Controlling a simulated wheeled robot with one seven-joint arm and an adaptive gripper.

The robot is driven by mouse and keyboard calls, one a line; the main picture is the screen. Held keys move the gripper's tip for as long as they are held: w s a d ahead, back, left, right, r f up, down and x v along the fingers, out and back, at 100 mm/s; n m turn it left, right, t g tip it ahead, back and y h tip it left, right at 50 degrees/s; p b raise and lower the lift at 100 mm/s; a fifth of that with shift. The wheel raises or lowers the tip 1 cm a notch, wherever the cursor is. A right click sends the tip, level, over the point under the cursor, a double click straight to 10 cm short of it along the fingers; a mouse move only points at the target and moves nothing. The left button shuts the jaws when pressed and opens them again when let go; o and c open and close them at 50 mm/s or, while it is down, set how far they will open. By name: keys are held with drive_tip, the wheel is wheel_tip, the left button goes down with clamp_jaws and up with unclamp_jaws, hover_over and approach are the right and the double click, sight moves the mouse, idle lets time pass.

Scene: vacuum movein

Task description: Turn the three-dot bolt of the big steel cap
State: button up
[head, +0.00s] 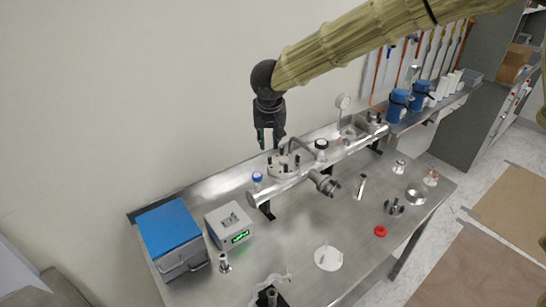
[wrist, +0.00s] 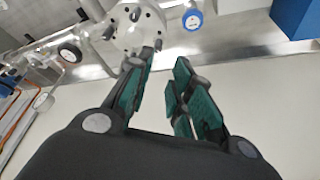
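The big steel cap (head: 285,168) is a round flange with several dark bolts, on top of the horizontal steel pipe along the bench. In the wrist view, the cap (wrist: 138,27) is at the top, left of centre, with its bolts around the rim. Which bolt has three dots is too small to tell. My gripper (head: 269,144) hangs down just above the cap, at its back left. In the wrist view, the fingers (wrist: 168,62) with green pads are apart with nothing between them. The left finger partly overlaps the cap's lower edge in the picture.
A pressure gauge (head: 343,103) rises behind. A blue-lidded box (head: 170,229) and a grey display box (head: 229,221) stand at left. Loose parts and a red ring (head: 380,231) lie in front.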

sight(270, 157)
drive_tip(key=p+x, duration=0.2)
drive_tip(key=x, duration=0.8)
drive_tip(key=shift+w+d+f, duration=0.2)
drive_tip(key=shift+w+f, duration=0.05)
drive_tip(key=shift+w, duration=0.05)
drive_tip(key=shift+c, duration=0.5)
clamp_jaws()
